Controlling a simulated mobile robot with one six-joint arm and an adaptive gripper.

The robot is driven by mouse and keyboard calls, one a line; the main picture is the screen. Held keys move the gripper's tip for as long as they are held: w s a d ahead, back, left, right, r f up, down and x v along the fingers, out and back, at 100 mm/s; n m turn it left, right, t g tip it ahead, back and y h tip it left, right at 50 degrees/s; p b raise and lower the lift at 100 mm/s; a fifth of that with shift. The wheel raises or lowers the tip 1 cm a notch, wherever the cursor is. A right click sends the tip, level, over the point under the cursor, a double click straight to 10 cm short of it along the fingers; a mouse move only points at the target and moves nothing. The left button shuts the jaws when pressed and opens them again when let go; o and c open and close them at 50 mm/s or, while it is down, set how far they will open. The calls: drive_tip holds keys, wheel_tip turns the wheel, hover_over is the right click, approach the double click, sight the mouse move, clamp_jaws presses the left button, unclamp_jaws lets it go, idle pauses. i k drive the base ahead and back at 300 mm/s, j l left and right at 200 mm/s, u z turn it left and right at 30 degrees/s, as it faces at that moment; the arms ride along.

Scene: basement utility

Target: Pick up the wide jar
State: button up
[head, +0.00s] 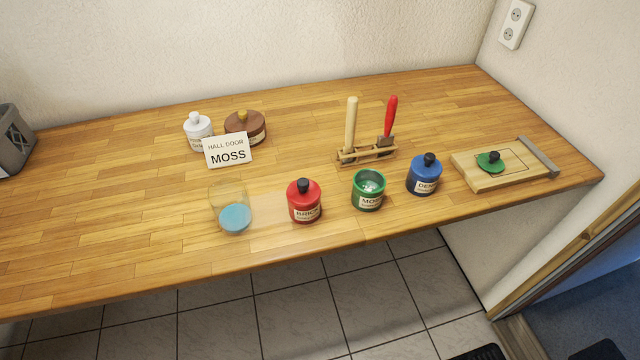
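A wide, squat brown jar (258,124) with a yellowish knob stands toward the back of the wooden worktop, left of centre. It looks the widest of the jars. A white card (228,150) reading "HALL DOOR MOSS" stands in front of it and hides part of its lower left side. A narrower white jar (196,132) with a white knob is just left of it, its lower part also partly behind the card. My gripper is not in view.
A tool rack (367,154) and a board with a green lid (491,162) are right. The back middle is clear.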

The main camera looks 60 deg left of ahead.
sight(228, 199)
drive_tip(key=u, duration=1.9)
